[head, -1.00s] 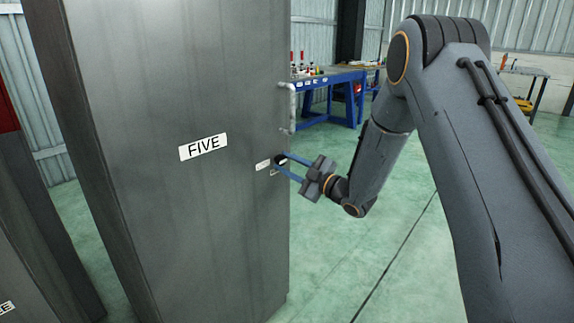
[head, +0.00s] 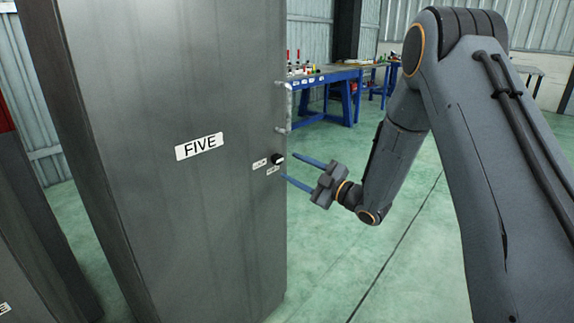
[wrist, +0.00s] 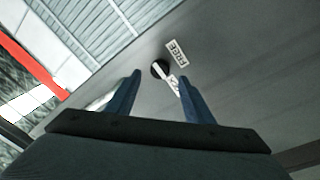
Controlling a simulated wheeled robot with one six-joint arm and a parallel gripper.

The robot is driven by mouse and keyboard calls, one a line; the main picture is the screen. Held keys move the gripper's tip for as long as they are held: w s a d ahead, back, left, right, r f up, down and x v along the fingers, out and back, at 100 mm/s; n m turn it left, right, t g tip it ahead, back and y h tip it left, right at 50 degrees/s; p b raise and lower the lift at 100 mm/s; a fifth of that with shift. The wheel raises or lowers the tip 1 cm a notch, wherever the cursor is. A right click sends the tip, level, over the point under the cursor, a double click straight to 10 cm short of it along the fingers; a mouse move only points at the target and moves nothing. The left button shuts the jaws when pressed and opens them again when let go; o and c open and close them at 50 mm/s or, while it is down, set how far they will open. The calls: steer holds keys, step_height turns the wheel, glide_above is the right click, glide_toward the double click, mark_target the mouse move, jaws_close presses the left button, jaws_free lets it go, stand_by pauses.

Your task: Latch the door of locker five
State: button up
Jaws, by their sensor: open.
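The grey door of locker five (head: 140,90) bears a white FIVE plate (head: 201,146) in the head view. Near its right edge is a round black knob (head: 278,159) with two small white labels beside it. In the wrist view the knob (wrist: 157,69) carries a white pointer angled toward the lower label (wrist: 173,85); the upper label (wrist: 176,53) seems to read FREE. My gripper (head: 289,168) is open and empty, its blue fingers pointing at the door just right of the knob, apart from it. In the wrist view the knob shows beyond and between the fingertips (wrist: 160,79).
A pale vertical handle (head: 284,107) juts from the door's right edge above the knob. A blue workbench (head: 340,92) stands behind. Open green floor (head: 340,240) lies right of the locker. Other lockers stand at the left.

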steer(key=shift+v, duration=1.35)
steer(key=s+d+r+m+g+h, duration=0.1)
steer(key=s+d+m+g+h, duration=0.2)
steer(key=s+d+m+h, duration=0.75)
steer(key=s+a+r+m+g+h+p, duration=0.1)
steer(key=s+m+g+h, duration=0.5)
steer(key=s, duration=2.4)
steer(key=d+r+m+g+y+p, duration=0.1)
steer(key=d+r+p, duration=0.6)
steer(key=p, duration=0.7)
steer(key=shift+d+m+g, duration=0.45)
steer(key=shift+m+g, duration=0.45)
steer(key=shift+m, duration=0.15)
